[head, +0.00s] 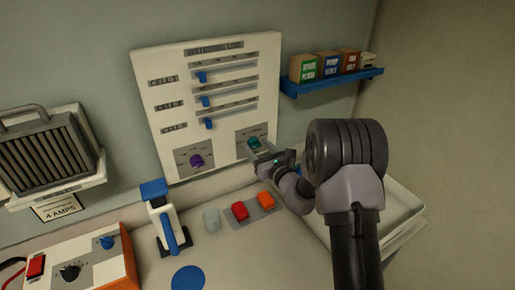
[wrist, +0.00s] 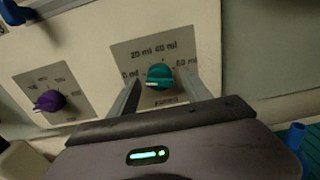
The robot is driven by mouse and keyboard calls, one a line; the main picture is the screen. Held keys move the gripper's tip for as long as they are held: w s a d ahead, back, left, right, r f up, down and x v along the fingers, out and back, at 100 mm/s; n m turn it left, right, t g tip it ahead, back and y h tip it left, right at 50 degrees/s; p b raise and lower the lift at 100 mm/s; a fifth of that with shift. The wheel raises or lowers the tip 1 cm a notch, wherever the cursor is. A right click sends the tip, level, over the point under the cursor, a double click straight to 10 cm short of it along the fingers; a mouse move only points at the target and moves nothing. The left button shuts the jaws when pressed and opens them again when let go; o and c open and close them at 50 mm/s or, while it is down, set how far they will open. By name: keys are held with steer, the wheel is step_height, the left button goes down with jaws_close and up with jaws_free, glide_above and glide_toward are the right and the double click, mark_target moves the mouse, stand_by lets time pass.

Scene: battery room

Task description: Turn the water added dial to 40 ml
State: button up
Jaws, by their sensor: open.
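The water added dial is a round teal knob (wrist: 160,76) on a grey plate at the lower right of the white wall panel. It also shows in the head view (head: 254,143), partly behind my gripper. Labels 20 ml and 40 ml stand above it, 60 ml to its right, and a partly hidden label ending in ml to its left. A pale mark on the knob seems to point left, toward that label. My gripper (wrist: 159,82) is open, with one finger on each side of the knob. I cannot tell whether the fingers touch it.
A purple knob (wrist: 49,101) sits on its own plate left of the teal one. Blue sliders (head: 205,101) are above. A blue shelf (head: 333,83) holds small boxes at right. A blue-handled device (head: 162,215) and red and orange blocks (head: 252,208) stand on the bench below.

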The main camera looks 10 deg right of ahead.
steer(key=shift+c, duration=0.5)
jaws_close()
steer(key=m+p, duration=0.4)
steer(key=m, duration=0.1)
steer(key=shift+r, duration=0.15)
steer(key=m+p, duration=0.3)
steer(key=m, duration=0.2)
steer(key=shift+a, duration=0.1)
steer(key=m+p, duration=0.3)
steer(key=m, duration=0.2)
steer(key=shift+s, duration=0.1)
steer(key=m+p, duration=0.2)
steer(key=m, duration=0.2)
steer(key=shift+m, duration=0.3)
